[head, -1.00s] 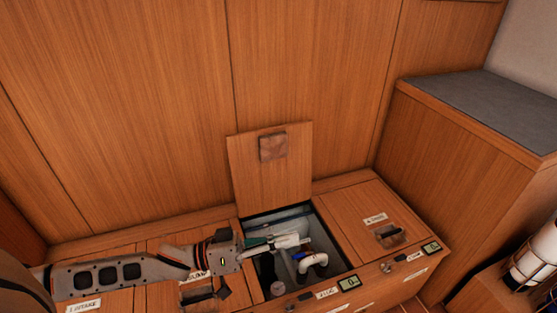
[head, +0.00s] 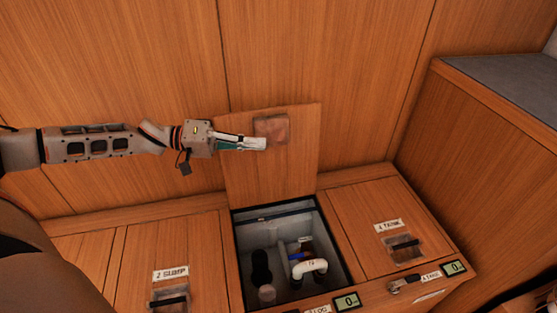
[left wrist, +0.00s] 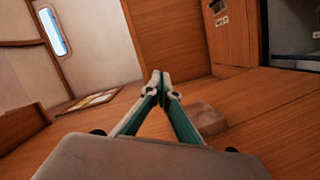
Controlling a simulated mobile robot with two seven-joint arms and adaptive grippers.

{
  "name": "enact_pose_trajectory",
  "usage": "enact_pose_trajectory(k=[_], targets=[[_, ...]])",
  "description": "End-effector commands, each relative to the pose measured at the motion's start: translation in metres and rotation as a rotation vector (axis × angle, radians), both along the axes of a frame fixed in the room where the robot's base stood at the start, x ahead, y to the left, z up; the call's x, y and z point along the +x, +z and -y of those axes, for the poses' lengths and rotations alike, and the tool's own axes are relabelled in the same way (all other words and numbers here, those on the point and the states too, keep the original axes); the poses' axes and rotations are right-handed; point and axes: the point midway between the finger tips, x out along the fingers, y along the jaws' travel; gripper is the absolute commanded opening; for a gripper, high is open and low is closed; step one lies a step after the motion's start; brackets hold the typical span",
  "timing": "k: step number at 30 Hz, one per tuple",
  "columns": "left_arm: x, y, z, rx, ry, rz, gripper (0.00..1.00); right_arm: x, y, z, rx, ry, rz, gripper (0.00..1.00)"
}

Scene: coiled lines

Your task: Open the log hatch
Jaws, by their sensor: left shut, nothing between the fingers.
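The log hatch lid (head: 280,172) stands upright, leaning back against the wood wall panel, with a brownish square plate (head: 271,129) on its face. Below it the hatch opening (head: 240,262) is uncovered and shows a white curved pipe (head: 308,268) and dark fittings inside. My left gripper (head: 264,143) is shut and empty, its tips at the plate in the head view; I cannot tell if they touch. In the left wrist view the shut fingertips (left wrist: 160,76) meet, with the plate (left wrist: 206,119) just right of them. My right gripper is not in view.
Shut hatches flank the opening: the sump hatch (head: 170,255) at left and the tank hatch (head: 385,225) at right, each with a recessed handle. Small displays (head: 346,302) line the front edge. A taller wood cabinet (head: 470,160) stands at right.

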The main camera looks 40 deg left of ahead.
Motion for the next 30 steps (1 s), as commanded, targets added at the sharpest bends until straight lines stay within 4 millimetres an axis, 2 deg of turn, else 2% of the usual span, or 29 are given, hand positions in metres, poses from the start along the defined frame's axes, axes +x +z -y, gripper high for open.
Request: enact_pose_trajectory(k=[9,18,30], targets=[[0.024,-0.009,0.038,-0.001,-0.001,-0.003,0.00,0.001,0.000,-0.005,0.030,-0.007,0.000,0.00],[0.004,-0.022,0.057,0.001,0.000,-0.003,0.00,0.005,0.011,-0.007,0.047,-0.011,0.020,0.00],[0.000,-0.023,0.061,0.001,0.000,0.000,0.00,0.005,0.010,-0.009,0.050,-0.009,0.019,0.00]])
